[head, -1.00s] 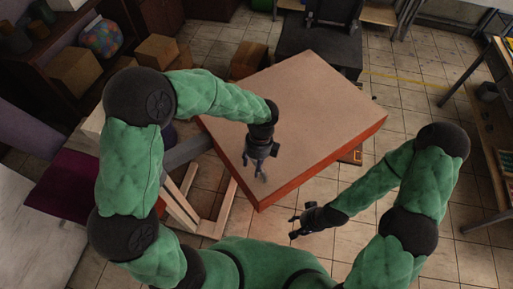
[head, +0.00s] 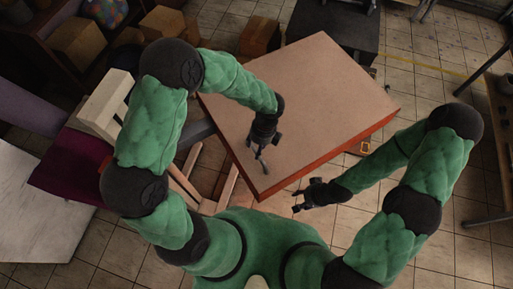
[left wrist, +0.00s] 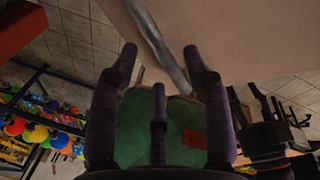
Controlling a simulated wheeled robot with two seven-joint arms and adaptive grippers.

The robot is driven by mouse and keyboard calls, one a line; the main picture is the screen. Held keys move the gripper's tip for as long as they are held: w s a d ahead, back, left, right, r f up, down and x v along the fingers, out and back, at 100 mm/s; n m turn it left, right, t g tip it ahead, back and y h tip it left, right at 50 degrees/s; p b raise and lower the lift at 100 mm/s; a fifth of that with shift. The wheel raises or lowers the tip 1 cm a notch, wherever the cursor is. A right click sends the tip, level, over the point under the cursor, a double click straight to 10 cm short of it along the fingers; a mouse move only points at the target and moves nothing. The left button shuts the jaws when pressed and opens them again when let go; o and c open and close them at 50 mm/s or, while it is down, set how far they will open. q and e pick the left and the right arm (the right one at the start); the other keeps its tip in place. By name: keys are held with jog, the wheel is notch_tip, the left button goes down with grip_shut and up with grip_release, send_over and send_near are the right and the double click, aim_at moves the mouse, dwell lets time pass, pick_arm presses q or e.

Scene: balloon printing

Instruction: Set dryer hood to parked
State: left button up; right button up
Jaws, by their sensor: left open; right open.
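A large flat slab (head: 310,90) with a tan top and red-orange sides fills the middle of the head view; it appears to be the dryer hood. My left gripper (head: 260,158) is open, pointing down over its near left part. In the left wrist view, a grey metal bar (left wrist: 160,45) runs across a tan surface (left wrist: 240,35), passing between the open fingers of the left gripper (left wrist: 160,55) as seen; contact cannot be told. My right gripper (head: 299,199) is open and empty, just off the slab's near right edge.
A wooden frame (head: 185,185) stands at the slab's left. A maroon cloth (head: 65,170) and a pale table (head: 35,210) lie further left. Cardboard boxes (head: 78,42) stand at the back left.

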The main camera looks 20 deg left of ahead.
pick_arm(q)
jog(key=shift+s+a+f, duration=0.15)
jog(key=shift+s+f, duration=0.1)
jog(key=shift+f, duration=0.7)
